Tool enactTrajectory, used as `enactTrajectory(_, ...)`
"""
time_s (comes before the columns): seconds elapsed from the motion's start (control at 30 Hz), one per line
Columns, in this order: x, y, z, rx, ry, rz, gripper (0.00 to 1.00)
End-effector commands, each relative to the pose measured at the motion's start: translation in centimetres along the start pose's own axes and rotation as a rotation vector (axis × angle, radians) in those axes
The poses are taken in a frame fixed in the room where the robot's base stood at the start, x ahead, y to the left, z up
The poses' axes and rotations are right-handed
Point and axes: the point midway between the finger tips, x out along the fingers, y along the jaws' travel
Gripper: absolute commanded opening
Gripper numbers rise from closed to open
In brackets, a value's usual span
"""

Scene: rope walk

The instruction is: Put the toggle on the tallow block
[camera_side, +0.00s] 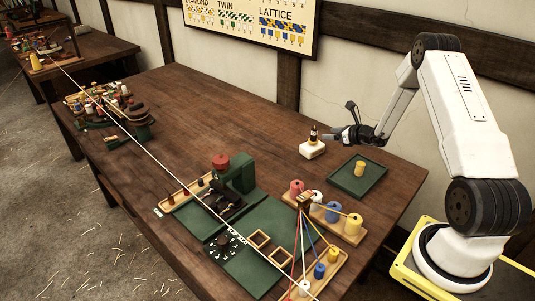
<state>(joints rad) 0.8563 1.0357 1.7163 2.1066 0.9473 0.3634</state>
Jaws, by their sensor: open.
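The tallow block, a cream-white block (312,149), sits on the table near its back edge. A small dark upright piece with a pale band (313,133), which looks like the toggle, stands on top of the block. My gripper (335,133) is just to the right of this piece, close to it, with its jaws open. It is small and dark in this view, so I cannot tell whether a fingertip touches the piece.
A green tray (343,184) with a yellow cylinder (359,169) lies right of the block. A wooden rack (350,238) of coloured spools is in front. A green machine (238,172) with a red knob stands left. A pale rope (168,168) runs lengthwise. Bare table lies behind the machine.

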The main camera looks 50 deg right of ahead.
Motion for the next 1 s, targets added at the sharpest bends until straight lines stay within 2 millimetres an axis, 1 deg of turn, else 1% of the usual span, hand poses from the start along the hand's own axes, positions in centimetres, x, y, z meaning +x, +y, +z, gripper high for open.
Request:
enactTrajectory(0.03,-0.6,-0.1,0.0,0.001,0.000,-0.001,0.69)
enactTrajectory(0.1,-1.2,0.0,0.0,0.001,0.000,-0.001,0.69)
enactTrajectory(0.3,-2.1,0.0,0.0,0.001,0.000,-0.001,0.69)
enactTrajectory(0.87,-2.2,0.1,0.0,0.000,0.000,0.001,0.69)
enactTrajectory(1.0,-2.0,0.8,0.3,-0.023,0.010,0.025,0.69)
